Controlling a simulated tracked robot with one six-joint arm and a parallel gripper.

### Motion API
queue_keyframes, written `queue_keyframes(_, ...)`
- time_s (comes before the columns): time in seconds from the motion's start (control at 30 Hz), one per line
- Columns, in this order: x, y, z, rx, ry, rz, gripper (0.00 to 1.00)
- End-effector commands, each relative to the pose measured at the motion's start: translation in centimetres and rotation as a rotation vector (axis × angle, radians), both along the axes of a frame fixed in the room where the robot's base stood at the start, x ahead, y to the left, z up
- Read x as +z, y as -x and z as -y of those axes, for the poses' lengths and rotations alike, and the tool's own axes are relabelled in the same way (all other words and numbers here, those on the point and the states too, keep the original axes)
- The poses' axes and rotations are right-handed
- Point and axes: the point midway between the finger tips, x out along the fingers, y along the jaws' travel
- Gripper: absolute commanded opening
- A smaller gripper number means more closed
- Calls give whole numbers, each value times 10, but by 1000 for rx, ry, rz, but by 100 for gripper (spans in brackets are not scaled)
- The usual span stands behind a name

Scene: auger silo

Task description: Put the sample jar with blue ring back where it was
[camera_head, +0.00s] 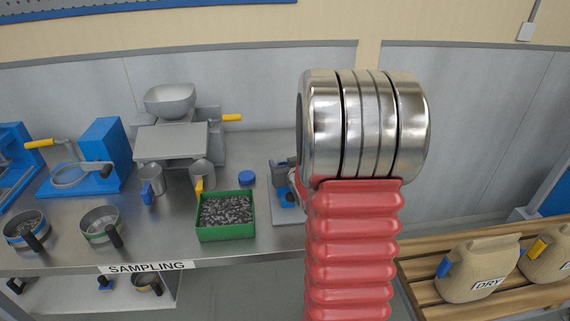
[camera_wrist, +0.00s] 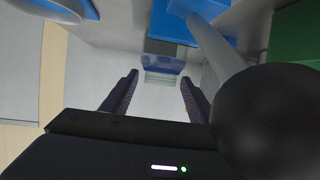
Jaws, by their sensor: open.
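In the wrist view my gripper (camera_wrist: 158,88) is open, its two dark fingers apart with nothing clasped between them. Beyond the fingertips is a small clear, ridged piece under a blue part (camera_wrist: 163,66). It may be the sample jar with blue ring, but it is too small and partly hidden to be sure. In the head view my red and steel arm hides the gripper. A grey stand with a blue part (camera_head: 287,198) shows partly behind the arm. No jar with a blue ring is clearly visible in the head view.
A green tray of dark grains (camera_head: 226,216), a blue cap (camera_head: 246,178) and a metal cup with a blue handle (camera_head: 150,182) stand on the sampling bench. In the wrist view a black knob (camera_wrist: 265,120) on a grey lever is close at the right. Sacks (camera_head: 478,268) lie right.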

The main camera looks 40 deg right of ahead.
Motion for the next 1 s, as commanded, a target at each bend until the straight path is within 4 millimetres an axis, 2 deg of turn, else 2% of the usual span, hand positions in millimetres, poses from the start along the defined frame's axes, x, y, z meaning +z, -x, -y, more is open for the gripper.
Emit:
queue_keyframes(0.7,30,67,-32,-3,2,1,54)
queue_keyframes(1.0,39,89,-44,-3,1,1,54)
